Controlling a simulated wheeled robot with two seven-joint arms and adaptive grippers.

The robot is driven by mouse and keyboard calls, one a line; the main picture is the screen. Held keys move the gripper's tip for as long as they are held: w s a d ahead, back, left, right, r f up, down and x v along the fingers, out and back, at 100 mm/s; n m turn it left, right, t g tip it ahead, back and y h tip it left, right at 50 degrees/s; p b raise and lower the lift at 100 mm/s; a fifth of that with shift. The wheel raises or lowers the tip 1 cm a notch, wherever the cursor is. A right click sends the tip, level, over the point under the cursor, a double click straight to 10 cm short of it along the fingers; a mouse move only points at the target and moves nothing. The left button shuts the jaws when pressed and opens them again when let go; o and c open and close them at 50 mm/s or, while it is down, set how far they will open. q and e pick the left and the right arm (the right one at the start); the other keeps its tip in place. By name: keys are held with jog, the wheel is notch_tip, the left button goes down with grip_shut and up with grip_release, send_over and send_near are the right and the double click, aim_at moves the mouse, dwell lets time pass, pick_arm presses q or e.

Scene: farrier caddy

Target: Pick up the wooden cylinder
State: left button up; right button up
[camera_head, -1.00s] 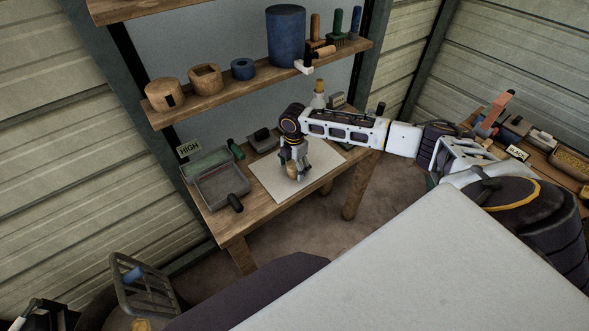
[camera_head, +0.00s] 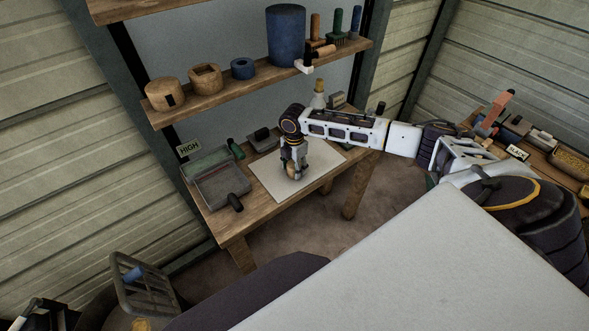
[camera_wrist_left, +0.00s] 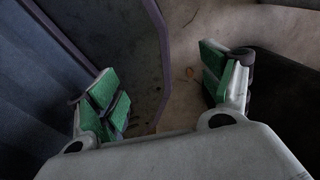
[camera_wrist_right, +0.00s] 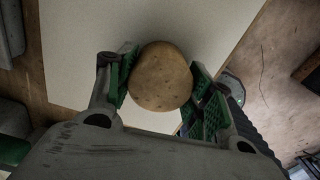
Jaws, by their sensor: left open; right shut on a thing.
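The wooden cylinder (camera_wrist_right: 161,77) shows end-on as a round tan face in the right wrist view. My right gripper (camera_wrist_right: 163,88) is shut on it, with a green pad against each side. In the head view, the right gripper (camera_head: 294,174) points down at the white sheet (camera_head: 270,190) on the table and mostly hides the cylinder. I cannot tell whether the cylinder touches the sheet. My left gripper (camera_wrist_left: 165,90) is open and empty over the floor in the left wrist view.
A grey tray (camera_head: 222,187) with a dark-handled tool stands left of the sheet on the wooden table (camera_head: 235,226). A shelf (camera_head: 215,100) above holds wooden blocks, a blue cylinder (camera_head: 286,36) and several tools. A bottle (camera_head: 319,98) stands behind my right arm.

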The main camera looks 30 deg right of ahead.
jog(key=shift+r, duration=0.2)
notch_tip(320, 180, up, 10)
jog(key=shift+f, duration=0.15)
dwell(0.6)
jog(key=o, duration=0.6)
grip_shut()
